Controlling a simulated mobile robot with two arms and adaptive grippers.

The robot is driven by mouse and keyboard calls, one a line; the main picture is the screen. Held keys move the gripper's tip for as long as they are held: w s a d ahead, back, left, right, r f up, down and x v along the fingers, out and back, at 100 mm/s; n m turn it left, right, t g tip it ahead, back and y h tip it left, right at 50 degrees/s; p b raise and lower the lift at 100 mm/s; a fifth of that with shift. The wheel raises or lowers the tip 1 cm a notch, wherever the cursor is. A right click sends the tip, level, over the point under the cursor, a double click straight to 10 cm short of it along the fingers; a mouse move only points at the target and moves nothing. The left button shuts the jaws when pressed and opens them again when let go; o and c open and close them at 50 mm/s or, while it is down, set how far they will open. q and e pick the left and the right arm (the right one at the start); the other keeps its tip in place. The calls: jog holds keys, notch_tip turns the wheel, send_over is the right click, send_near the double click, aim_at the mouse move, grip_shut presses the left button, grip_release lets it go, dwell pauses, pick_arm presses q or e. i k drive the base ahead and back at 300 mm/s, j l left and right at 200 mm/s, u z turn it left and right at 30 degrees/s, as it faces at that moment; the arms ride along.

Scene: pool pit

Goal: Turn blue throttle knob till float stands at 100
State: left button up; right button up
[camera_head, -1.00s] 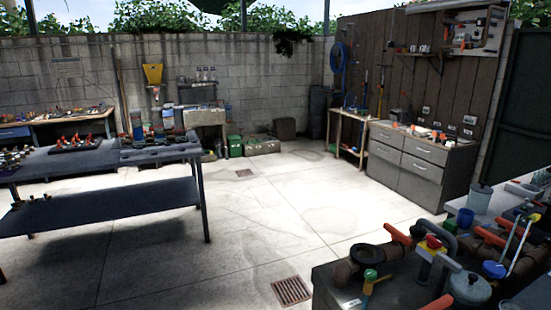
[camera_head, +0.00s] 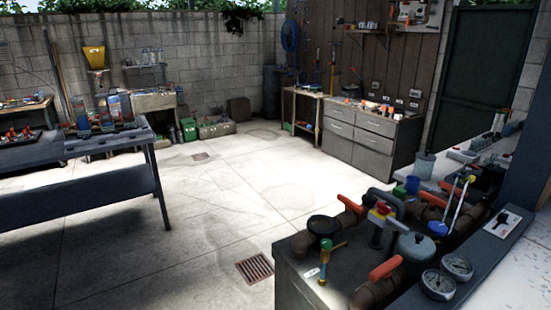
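A blue round knob-like part (camera_head: 438,228) sits among the pipework at the lower right, at the foot of a thin pale upright tube (camera_head: 449,203). It may be the throttle knob; it is small and partly crowded by other parts. I cannot make out a float or a scale marked 100. Neither of my grippers is in view.
Beside it are red-orange valve handles (camera_head: 384,268), a dark round handwheel (camera_head: 323,225), a green-handled valve (camera_head: 331,249), a grey lidded pot (camera_head: 416,246) and gauges (camera_head: 438,284). A dark-blue workbench (camera_head: 85,183) stands left. The concrete floor (camera_head: 205,225) between is mostly clear.

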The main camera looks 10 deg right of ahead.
aim_at(437, 228)
jog(key=z, duration=1.25)
